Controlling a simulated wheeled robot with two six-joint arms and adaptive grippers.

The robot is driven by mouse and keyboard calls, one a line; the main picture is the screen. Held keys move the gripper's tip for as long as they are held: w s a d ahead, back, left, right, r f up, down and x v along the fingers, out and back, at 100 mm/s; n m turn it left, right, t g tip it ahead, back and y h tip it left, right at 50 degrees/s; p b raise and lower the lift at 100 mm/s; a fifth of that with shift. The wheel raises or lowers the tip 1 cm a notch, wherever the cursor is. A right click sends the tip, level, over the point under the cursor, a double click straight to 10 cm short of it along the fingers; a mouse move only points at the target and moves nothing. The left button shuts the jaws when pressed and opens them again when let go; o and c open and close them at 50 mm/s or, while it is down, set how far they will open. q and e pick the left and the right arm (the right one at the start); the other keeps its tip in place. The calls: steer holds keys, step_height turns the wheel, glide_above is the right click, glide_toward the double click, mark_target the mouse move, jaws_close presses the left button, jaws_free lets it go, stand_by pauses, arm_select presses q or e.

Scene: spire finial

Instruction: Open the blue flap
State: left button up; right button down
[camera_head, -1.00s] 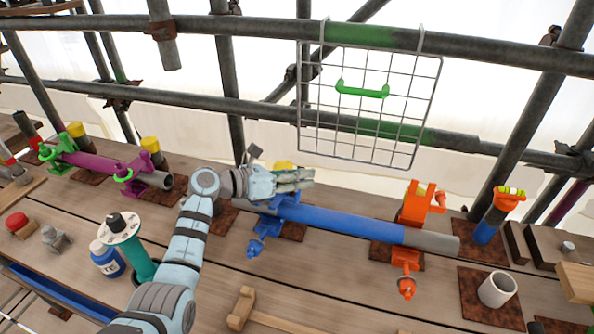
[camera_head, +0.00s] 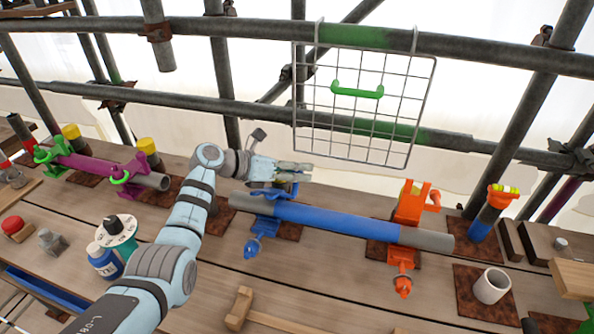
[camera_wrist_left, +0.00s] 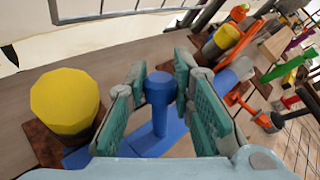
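The blue clamp (camera_head: 265,225) sits around the left part of a long tube with a blue middle (camera_head: 335,222). Its blue flap (camera_head: 287,189) shows just below my left gripper (camera_head: 292,171), partly covered by it. In the left wrist view a blue post with a rounded head (camera_wrist_left: 160,100), part of the blue clamp, stands between the two green-padded fingers of my left gripper (camera_wrist_left: 163,105). The fingers are apart, with a gap on both sides of the post. I cannot tell how far the flap is raised. My right gripper is not in view.
A yellow-topped post (camera_wrist_left: 68,105) stands close left of the fingers in the wrist view. An orange clamp (camera_head: 408,208) holds the tube's right part. A wire panel with a green handle (camera_head: 357,91) hangs behind. A mallet (camera_head: 240,308) lies in front.

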arm_select(q)
steer(key=o, duration=0.4)
steer(key=shift+f, duration=0.1)
steer(key=shift+o, duration=0.2)
steer(key=v, duration=1.1)
steer(key=shift+a+r, duration=0.25)
steer(key=shift+a, duration=0.05)
steer(key=shift+s+a, duration=0.15)
steer(key=shift+s, duration=0.05)
